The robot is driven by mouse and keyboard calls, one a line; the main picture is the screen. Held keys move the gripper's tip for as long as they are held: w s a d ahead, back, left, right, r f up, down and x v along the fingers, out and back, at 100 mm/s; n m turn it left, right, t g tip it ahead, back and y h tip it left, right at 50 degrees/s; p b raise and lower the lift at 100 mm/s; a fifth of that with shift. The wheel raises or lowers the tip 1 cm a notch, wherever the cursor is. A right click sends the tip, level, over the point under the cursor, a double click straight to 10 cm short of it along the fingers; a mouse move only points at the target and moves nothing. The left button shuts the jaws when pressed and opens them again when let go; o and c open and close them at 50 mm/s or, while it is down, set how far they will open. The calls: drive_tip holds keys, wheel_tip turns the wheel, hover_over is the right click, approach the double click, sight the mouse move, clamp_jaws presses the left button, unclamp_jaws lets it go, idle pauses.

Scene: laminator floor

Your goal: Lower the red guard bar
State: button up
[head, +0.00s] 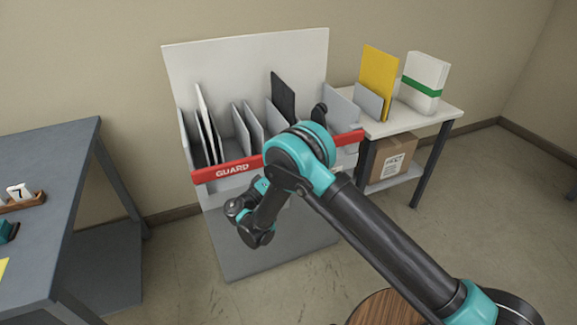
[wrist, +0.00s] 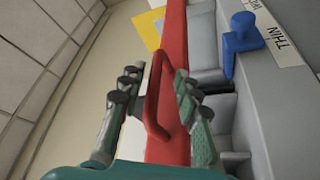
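The red guard bar (head: 226,171), marked "GUARD", runs across the front of a grey slotted rack (head: 265,250). My arm covers its middle in the head view. In the wrist view the bar (wrist: 174,35) runs up the picture, and a red loop handle (wrist: 152,95) stands out from it. My gripper (wrist: 157,82) is open, with one finger on each side of the handle. A gap shows on the left side; the right finger is close to the handle, and I cannot tell whether it touches. The fingers are not clearly visible in the head view.
White and dark panels stand in the rack slots. A blue knob (wrist: 243,37) sits beside a label reading "THIN". A side table (head: 440,108) at right holds a yellow board (head: 378,75) and a white-green pack (head: 424,80). A grey table (head: 60,180) stands at left.

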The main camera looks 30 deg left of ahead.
drive_tip(key=shift+s+a, duration=0.1)
drive_tip(key=shift+s, duration=0.05)
drive_tip(key=v, duration=1.1)
drive_tip(key=shift+s, duration=0.35)
drive_tip(key=shift+f, duration=0.1)
